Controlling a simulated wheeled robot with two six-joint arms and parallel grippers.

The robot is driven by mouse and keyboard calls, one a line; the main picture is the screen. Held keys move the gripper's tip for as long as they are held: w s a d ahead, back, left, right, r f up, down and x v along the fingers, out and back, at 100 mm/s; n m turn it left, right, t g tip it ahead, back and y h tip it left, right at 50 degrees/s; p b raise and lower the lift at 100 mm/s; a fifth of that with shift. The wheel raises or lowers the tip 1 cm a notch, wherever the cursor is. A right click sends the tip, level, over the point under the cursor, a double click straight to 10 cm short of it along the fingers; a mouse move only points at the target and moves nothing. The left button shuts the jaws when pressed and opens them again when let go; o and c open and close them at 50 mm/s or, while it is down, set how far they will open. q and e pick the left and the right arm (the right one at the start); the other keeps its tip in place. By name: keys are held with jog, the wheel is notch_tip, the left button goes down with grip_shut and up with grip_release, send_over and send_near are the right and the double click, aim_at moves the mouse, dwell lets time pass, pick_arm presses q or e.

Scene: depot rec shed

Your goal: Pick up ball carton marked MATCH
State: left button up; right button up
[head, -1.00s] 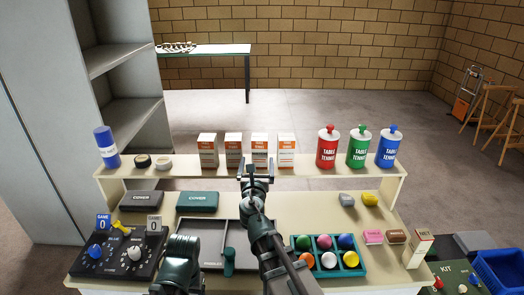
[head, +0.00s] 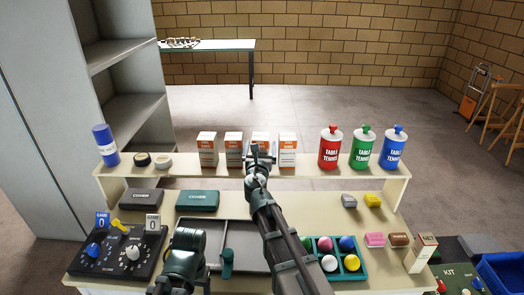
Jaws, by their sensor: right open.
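Red (head: 330,149), green (head: 361,149) and blue (head: 392,149) table tennis tubs stand right of the cartons. Two tape rolls and a blue-and-white bottle (head: 106,146) stand left. Below are a grey tray (head: 240,235), a ball rack (head: 357,274), cover cases and a scorer panel.

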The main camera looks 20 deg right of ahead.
jog(key=shift+s, duration=0.1)
jog(key=c, duration=1.4)
jog(key=shift+r, duration=0.15)
